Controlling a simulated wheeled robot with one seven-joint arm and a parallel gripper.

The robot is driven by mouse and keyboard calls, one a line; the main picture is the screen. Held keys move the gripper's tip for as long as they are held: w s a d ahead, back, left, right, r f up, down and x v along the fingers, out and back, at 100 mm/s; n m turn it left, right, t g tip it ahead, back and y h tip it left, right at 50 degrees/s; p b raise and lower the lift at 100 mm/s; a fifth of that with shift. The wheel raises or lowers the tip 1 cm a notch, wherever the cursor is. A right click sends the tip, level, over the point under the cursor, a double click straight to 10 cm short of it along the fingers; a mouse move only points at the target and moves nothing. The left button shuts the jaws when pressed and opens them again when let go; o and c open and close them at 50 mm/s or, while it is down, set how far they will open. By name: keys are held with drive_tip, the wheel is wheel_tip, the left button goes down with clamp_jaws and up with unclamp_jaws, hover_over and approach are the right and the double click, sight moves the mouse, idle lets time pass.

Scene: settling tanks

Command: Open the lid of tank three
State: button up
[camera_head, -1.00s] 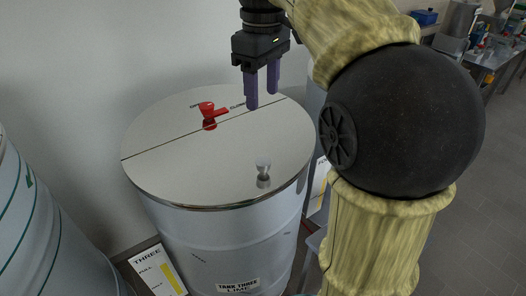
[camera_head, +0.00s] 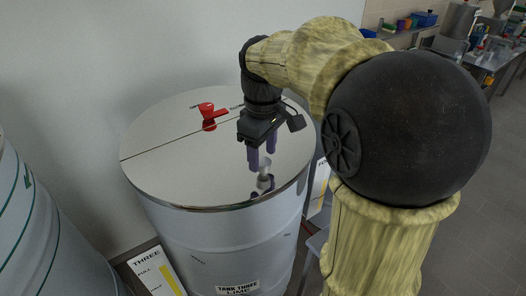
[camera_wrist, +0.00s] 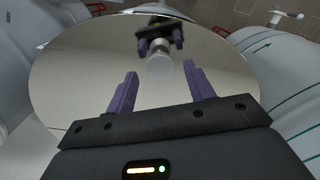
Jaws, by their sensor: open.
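Tank three (camera_head: 235,250) is a pale metal drum labelled "TANK THREE LIME". Its shiny round lid (camera_head: 165,165) is flat on top, with a seam across it. A small metal knob (camera_head: 264,184) stands on the lid's near right part and also shows in the wrist view (camera_wrist: 159,66). A red handle (camera_head: 208,112) sits on the lid beyond the seam. My gripper (camera_head: 261,162) is open, its purple fingers pointing down just above and beside the knob. In the wrist view its fingertips (camera_wrist: 161,76) are spread with the knob ahead between them, not clasped.
Another tank (camera_head: 35,235) stands at the left. A sign marked "THREE" (camera_head: 155,272) with a yellow bar is by the tank's lower left. A wall rises behind. Benches with equipment (camera_head: 480,50) are far off at the upper right.

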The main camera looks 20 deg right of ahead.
drive_tip(key=shift+f, duration=0.2)
drive_tip(key=shift+c, duration=0.2)
clamp_jaws()
drive_tip(key=shift+w+r+p, duration=0.1)
drive_tip(key=shift+r+p, duration=0.3)
drive_tip(key=shift+p, duration=0.15)
idle(0.4)
